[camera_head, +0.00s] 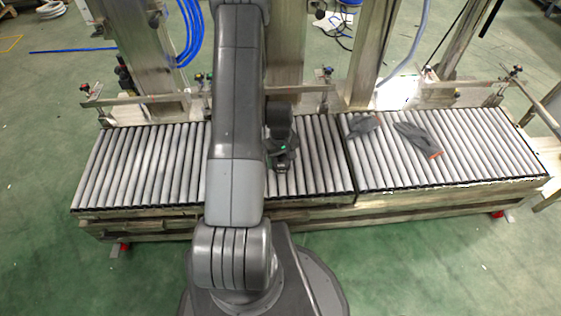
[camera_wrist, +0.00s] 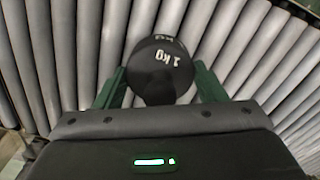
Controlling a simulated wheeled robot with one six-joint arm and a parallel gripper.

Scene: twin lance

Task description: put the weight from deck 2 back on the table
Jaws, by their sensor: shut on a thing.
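A round dark weight (camera_wrist: 160,68) marked "1 kg" in white sits between the two green fingers of my gripper (camera_wrist: 160,84) in the wrist view. The fingers are shut on its sides. Grey rollers lie behind and below it; I cannot tell whether it touches them. In the head view my gripper (camera_head: 282,160) is over the left section of the roller conveyor (camera_head: 135,165), right of my arm. The weight cannot be made out clearly there. Which surface counts as deck 2 or as the table cannot be told.
A dark grey glove-like item (camera_head: 418,138) with an orange edge and a smaller grey item (camera_head: 364,126) lie on the right conveyor section (camera_head: 475,165). Metal posts and a rail stand along the back. The left rollers are clear.

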